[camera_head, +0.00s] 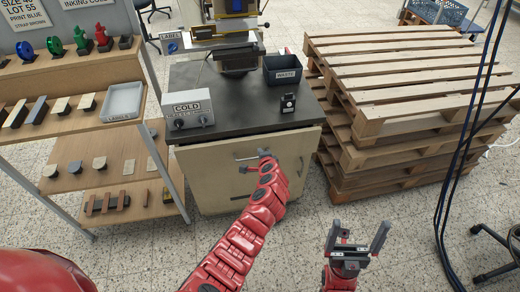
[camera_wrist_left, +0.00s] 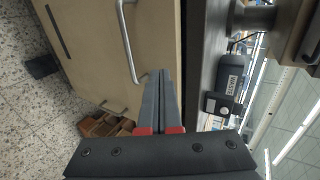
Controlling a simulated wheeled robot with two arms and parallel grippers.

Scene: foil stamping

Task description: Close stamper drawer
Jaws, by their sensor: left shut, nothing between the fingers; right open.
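The stamper cabinet has a tan drawer front (camera_head: 222,163) with a metal handle (camera_head: 247,155) below the dark worktop. Whether the drawer stands slightly out or flush is hard to tell. My left gripper (camera_head: 264,153) is at the drawer front, by the right end of the handle. In the left wrist view my left gripper (camera_wrist_left: 161,76) is shut and empty, its fingertips close to the tan front (camera_wrist_left: 155,40) beside the handle (camera_wrist_left: 127,45). Contact cannot be told. My right gripper (camera_head: 357,238) is open and empty, low over the floor, away from the cabinet.
The worktop (camera_head: 240,105) carries the stamping machine (camera_head: 235,55), a control box marked COLD (camera_head: 190,108) and a WASTE bin (camera_head: 283,70). A shelf rack (camera_head: 75,65) stands left and stacked pallets (camera_head: 385,110) stand close at right. Black cables (camera_head: 468,130) hang at right. Floor in front is clear.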

